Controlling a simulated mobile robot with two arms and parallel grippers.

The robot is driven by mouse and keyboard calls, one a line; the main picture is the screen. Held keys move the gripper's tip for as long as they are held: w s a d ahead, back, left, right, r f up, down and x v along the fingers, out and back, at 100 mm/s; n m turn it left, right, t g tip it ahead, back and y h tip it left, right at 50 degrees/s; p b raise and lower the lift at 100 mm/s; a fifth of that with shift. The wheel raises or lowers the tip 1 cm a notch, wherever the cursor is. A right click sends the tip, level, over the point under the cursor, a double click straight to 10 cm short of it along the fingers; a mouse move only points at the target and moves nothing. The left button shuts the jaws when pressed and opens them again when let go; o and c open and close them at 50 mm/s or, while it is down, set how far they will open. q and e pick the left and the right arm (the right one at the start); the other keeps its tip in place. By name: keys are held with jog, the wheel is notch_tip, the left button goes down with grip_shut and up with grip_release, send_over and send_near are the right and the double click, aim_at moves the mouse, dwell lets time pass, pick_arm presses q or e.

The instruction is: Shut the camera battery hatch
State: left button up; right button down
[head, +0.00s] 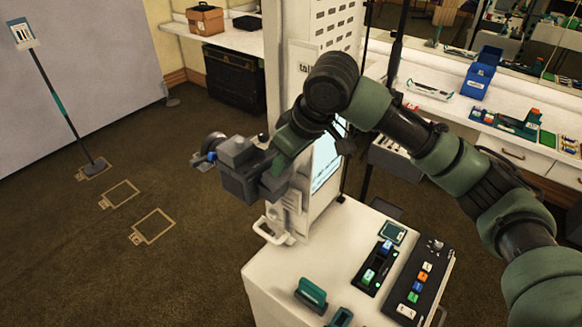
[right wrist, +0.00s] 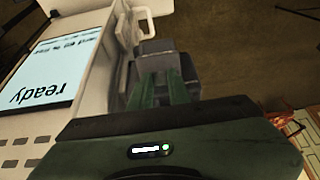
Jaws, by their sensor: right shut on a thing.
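A dark grey, boxy camera (head: 238,153) hangs in the air left of the white booth column, with a round lens-like part and a bit of blue at its left end. My right gripper (head: 265,172) reaches it from the right and is shut on it. In the right wrist view the two green fingers (right wrist: 160,92) run close together to a stepped grey block (right wrist: 157,47), which looks like the camera's body. I cannot make out the battery hatch or whether it is open; the fingers and the arm hide part of the camera. My left gripper is not in view.
The white booth (head: 318,195), with a lit screen (right wrist: 42,70) reading "ready" and a white handle (head: 270,230), stands close beside the gripper. A white cart top (head: 300,262) with control panels is below. Open brown floor (head: 90,240) lies left.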

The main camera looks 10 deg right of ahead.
aim_at(269, 160)
jog(key=w+g+h, duration=0.1)
jog(key=a+g+h, duration=0.1)
jog(key=shift+w+a+f+g, duration=0.15)
jog(key=shift+w+a+g, duration=0.15)
jog(key=shift+w+g, duration=0.1)
jog(key=shift+w+a+f+g+h, duration=0.3)
jog(key=shift+w+a+g+h, duration=0.1)
jog(key=shift+g+h, duration=0.35)
jog(key=shift+d+f, duration=0.1)
jog(key=c, duration=1.6)
grip_release()
jog(key=shift+o, duration=1.3)
jog(key=shift+w, duration=0.15)
notch_tip(269, 160, up, 8)
jog(key=shift+w+a+b, duration=0.2)
jog(key=shift+a+b, duration=0.05)
jog(key=shift+b, duration=0.2)
